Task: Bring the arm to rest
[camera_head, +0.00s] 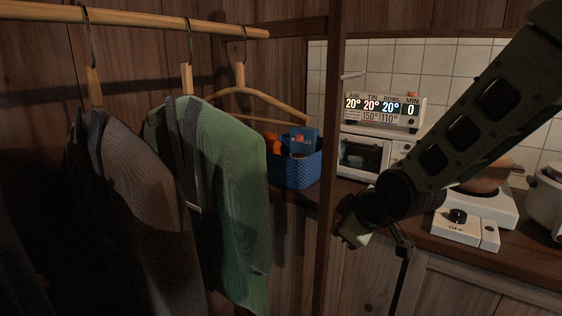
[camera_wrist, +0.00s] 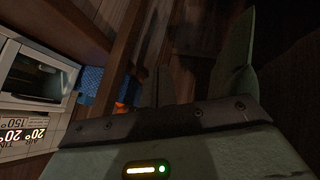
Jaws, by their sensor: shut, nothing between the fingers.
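My arm (camera_head: 470,110) reaches in from the upper right in the head view and bends down at a dark joint. My gripper (camera_head: 350,232) is at its lower end, in front of the wooden post and counter edge. It is small and partly in shadow there, shut and empty.
A wooden rail (camera_head: 140,20) on the left carries hanging jackets, including a green one (camera_head: 225,190). A post (camera_head: 331,150) stands beside my gripper. Behind are a blue basket (camera_head: 297,171), a small oven (camera_head: 364,155) with a display (camera_head: 382,108), and a white scale-like device (camera_head: 463,229).

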